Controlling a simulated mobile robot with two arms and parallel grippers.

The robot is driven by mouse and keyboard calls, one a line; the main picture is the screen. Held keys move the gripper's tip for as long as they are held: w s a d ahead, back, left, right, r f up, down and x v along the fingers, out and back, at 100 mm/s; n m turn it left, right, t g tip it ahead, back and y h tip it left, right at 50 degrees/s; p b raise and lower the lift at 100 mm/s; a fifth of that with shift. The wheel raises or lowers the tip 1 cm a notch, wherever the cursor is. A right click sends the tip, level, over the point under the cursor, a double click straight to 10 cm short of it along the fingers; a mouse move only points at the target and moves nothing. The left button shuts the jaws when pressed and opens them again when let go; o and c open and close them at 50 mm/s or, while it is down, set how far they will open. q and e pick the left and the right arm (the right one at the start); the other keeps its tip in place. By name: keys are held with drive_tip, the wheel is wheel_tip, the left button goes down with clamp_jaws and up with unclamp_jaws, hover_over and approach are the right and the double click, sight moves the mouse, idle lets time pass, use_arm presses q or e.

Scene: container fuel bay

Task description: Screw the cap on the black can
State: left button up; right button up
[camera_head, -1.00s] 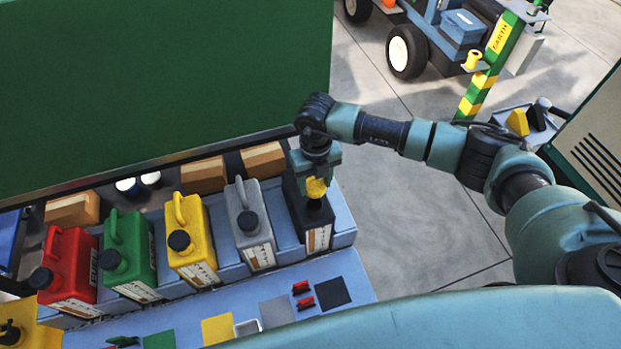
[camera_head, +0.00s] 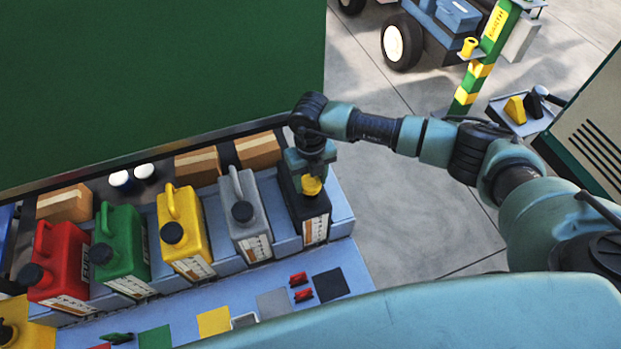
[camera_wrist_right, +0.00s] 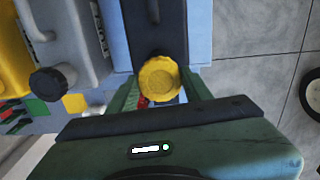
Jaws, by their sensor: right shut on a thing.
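The black can (camera_head: 315,222) stands upright at the right end of the row of cans. A yellow cap (camera_head: 311,187) is between the fingers of my right gripper (camera_head: 311,181), which is shut on it from above. The cap is at the can's neck; whether it is seated on the thread cannot be told. The right wrist view shows the round yellow cap (camera_wrist_right: 160,78) between the green fingers (camera_wrist_right: 163,88), with the black can (camera_wrist_right: 157,35) beneath. The cap hides the can's mouth. My left gripper is not in view.
Grey (camera_head: 245,215), yellow (camera_head: 184,232), green (camera_head: 122,250) and red (camera_head: 62,265) cans with black caps stand left of the black can in the blue rack (camera_head: 342,215). Red clips (camera_head: 300,287) lie in front. A green panel (camera_head: 150,90) rises behind. Open floor lies right.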

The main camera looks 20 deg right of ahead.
drive_tip(key=shift+f+b, duration=1.35)
drive_tip(key=shift+f, duration=0.15)
idle(0.6)
drive_tip(key=shift+r, duration=0.1)
drive_tip(key=shift+m+p, duration=0.35)
drive_tip(key=shift+m, duration=0.25)
drive_tip(key=m+p, duration=0.1)
drive_tip(key=m, duration=0.4)
drive_tip(key=shift+s+r+p, duration=0.1)
drive_tip(key=shift+r+p, duration=0.05)
drive_tip(key=shift+p, duration=0.25)
drive_tip(key=m+p, duration=0.3)
drive_tip(key=m, duration=0.4)
drive_tip(key=m+p, duration=0.3)
drive_tip(key=m, duration=0.4)
drive_tip(key=m+p, duration=0.4)
drive_tip(key=m, duration=0.4)
drive_tip(key=shift+m+p, duration=0.7)
drive_tip(key=shift+p, duration=0.2)
drive_tip(key=shift+f, duration=0.25)
